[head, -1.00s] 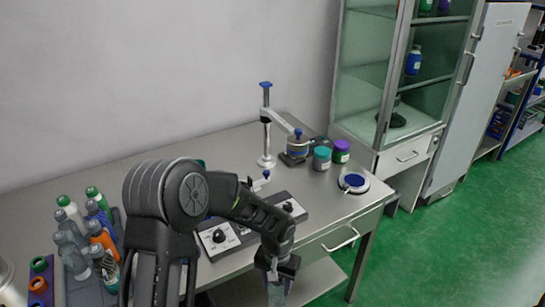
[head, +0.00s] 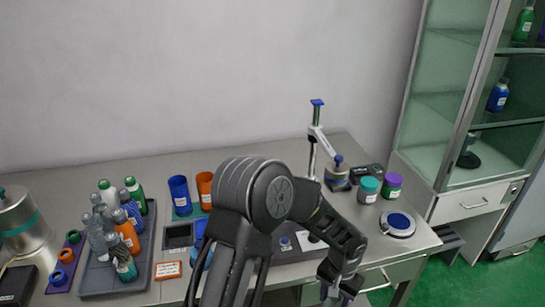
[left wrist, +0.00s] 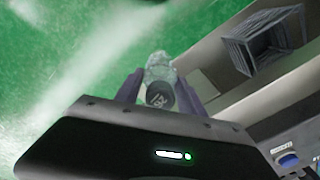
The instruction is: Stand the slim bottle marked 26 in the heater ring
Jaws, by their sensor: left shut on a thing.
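My left gripper (head: 338,288) hangs low in front of the table's front edge in the head view. In the left wrist view its fingers (left wrist: 160,88) are shut on a slim clear bottle (left wrist: 158,66) with a dark round cap. The cap bears pale digits that I cannot read for sure. Green floor shows beyond the bottle. A round silver-rimmed device with a blue disc (head: 398,223) sits at the table's right front corner, apart from the gripper. I cannot tell for sure whether it is the heater ring. My right gripper is not in view.
A grey tray (head: 92,284) of several bottles stands at the left. Blue (head: 180,194) and orange (head: 205,189) cups stand at the middle back. A post stand (head: 317,140) and two lidded jars (head: 368,189) are at the right. A glass cabinet (head: 440,120) stands beyond. My arm hides the table's middle.

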